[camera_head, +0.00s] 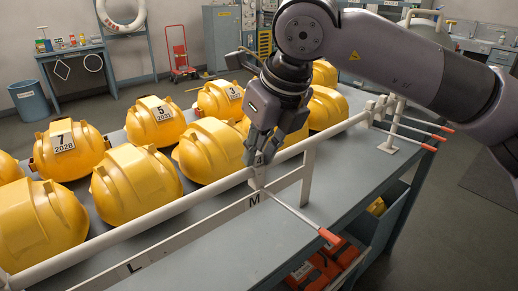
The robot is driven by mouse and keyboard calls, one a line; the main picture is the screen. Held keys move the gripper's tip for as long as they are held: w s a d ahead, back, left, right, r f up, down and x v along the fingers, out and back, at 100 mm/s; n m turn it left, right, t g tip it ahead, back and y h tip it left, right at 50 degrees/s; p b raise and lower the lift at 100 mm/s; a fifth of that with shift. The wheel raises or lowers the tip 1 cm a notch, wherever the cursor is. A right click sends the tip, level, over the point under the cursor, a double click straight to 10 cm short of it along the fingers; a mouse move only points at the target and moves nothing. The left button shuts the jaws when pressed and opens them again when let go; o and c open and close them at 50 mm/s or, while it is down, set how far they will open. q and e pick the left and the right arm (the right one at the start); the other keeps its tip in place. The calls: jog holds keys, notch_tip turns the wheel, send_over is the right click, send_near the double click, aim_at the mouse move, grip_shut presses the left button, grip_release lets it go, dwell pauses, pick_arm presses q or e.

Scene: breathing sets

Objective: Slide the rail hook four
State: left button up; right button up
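A pale rail (150,219) runs along the front of the grey table, with letters L and M on a strip below it. One rail hook (297,215), a thin rod with a red tip, sticks out toward the front right near the M. Several more red-tipped rail hooks (410,130) sit close together at the rail's far right end. I cannot tell which is number four. My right gripper (258,158) points down at the slider of the hook near M, its fingertips at the slider's top. Whether the fingers grip it is unclear. My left gripper is out of view.
Yellow numbered helmets (136,186) stand in rows behind the rail, close to my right gripper. Orange-red items (318,272) lie on a lower shelf under the table (225,250). The tabletop in front of the rail is clear. My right arm crosses the upper right.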

jog(key=o, duration=0.4)
jog(key=shift+o, duration=0.2)
jog(key=shift+r, duration=0.1)
jog(key=shift+d+r, duration=0.1)
jog(key=shift+r, duration=0.1)
jog(key=v, duration=1.1)
jog(key=shift+s+r, duration=0.2)
